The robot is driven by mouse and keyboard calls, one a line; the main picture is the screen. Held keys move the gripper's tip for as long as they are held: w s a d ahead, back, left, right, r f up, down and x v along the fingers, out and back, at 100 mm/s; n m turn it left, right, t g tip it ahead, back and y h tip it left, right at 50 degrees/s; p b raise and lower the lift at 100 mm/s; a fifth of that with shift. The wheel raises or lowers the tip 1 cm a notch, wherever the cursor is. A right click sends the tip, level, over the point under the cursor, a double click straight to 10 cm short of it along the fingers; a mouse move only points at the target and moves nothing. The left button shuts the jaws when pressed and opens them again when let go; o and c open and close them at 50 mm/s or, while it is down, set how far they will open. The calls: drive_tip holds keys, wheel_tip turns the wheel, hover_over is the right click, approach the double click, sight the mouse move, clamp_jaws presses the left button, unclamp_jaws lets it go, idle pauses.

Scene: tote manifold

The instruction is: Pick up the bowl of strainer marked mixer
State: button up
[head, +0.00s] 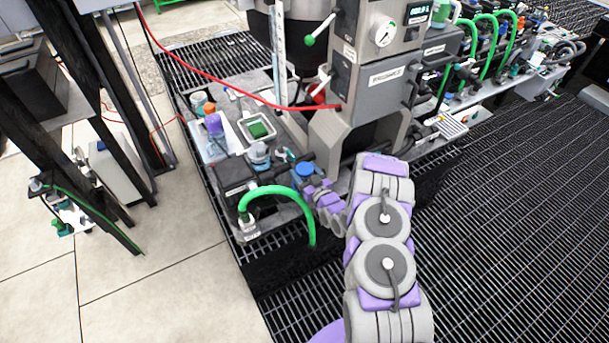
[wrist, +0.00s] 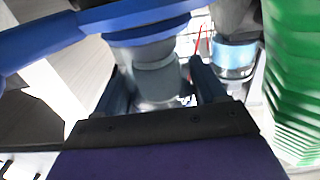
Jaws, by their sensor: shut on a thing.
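My gripper (head: 309,186) reaches over the near end of the bench beside a round blue top (head: 304,169). In the wrist view my gripper (wrist: 160,88) has a finger on each side of a grey stepped cylinder, which I take as the strainer bowl (wrist: 157,78). The jaws are shut on it. A blue collar (wrist: 145,32) with a blue arm to the left sits above it in that view. No mixer marking is legible. The bowl's far end is partly hidden by my gripper.
A green ribbed hose (head: 275,191) arches just left of my gripper and fills the right of the wrist view (wrist: 292,75). A clear, blue-banded cup (wrist: 233,55) stands close to the right finger. A grey machine with a gauge (head: 382,33) rises behind. Bottles and a tray (head: 257,128) crowd the bench.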

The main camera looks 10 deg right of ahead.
sight(305, 168)
drive_tip(key=shift+r, duration=0.45)
wheel_tip(305, 168, up, 3)
drive_tip(key=shift+s+r+p, duration=0.1)
drive_tip(key=shift+p, duration=0.7)
drive_tip(key=s+a+p, duration=0.1)
drive_tip(key=s, duration=0.6)
drive_tip(key=s+a+r+p, duration=0.1)
drive_tip(key=s+a, duration=0.1)
drive_tip(key=s, duration=0.6)
drive_tip(key=shift+s+a, duration=0.2)
drive_tip(key=shift+a, duration=0.1)
drive_tip(key=shift+r, duration=0.1)
drive_tip(key=shift+r+p, duration=0.5)
drive_tip(key=shift+r, duration=0.4)
